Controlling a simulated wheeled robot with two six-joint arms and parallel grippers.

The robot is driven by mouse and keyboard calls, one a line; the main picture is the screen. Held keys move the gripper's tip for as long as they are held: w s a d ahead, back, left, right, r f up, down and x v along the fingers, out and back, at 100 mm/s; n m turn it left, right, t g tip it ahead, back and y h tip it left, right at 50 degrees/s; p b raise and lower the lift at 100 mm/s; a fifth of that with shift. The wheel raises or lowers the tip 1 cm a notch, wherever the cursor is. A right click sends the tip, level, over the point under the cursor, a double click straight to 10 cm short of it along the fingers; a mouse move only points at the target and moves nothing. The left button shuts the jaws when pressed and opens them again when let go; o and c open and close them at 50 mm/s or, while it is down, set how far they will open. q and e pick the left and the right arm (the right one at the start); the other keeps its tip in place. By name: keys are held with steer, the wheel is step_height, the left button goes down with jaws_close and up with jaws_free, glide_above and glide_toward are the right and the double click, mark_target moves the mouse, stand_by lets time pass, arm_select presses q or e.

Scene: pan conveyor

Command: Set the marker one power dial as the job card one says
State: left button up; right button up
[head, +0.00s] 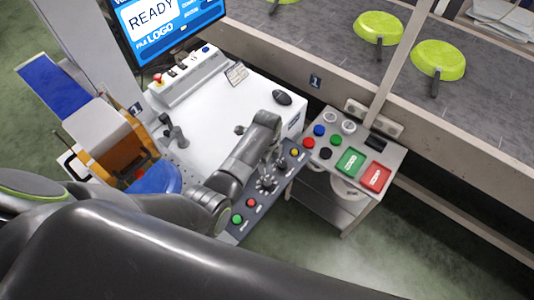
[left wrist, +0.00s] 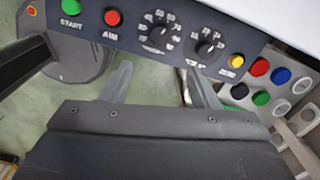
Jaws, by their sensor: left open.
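The marker one control panel (head: 259,199) slopes along the white table's front edge. It carries a green START button (left wrist: 71,7), a red AIM button (left wrist: 113,18), two black dials and a yellow button (left wrist: 236,61). One dial (left wrist: 157,35) is beside AIM; the other dial (left wrist: 205,48) is nearer yellow. Their names and settings are too small to read. My left gripper (left wrist: 162,78) is open and empty, its fingers apart below the dials in the left wrist view. In the head view its arm covers part of the panel. A small card (head: 236,74) stands on the table, its text unreadable.
A monitor (head: 168,22) reads READY. A mouse (head: 282,97) lies on the table. A stand with buttons (head: 330,116) is right of the panel. Green pans (head: 438,59) lie on the conveyor (head: 300,42) behind. An orange and blue device (head: 130,152) is at left.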

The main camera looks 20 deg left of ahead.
arm_select(q)
steer(key=shift+r, duration=1.5)
steer(key=shift+f, duration=0.1)
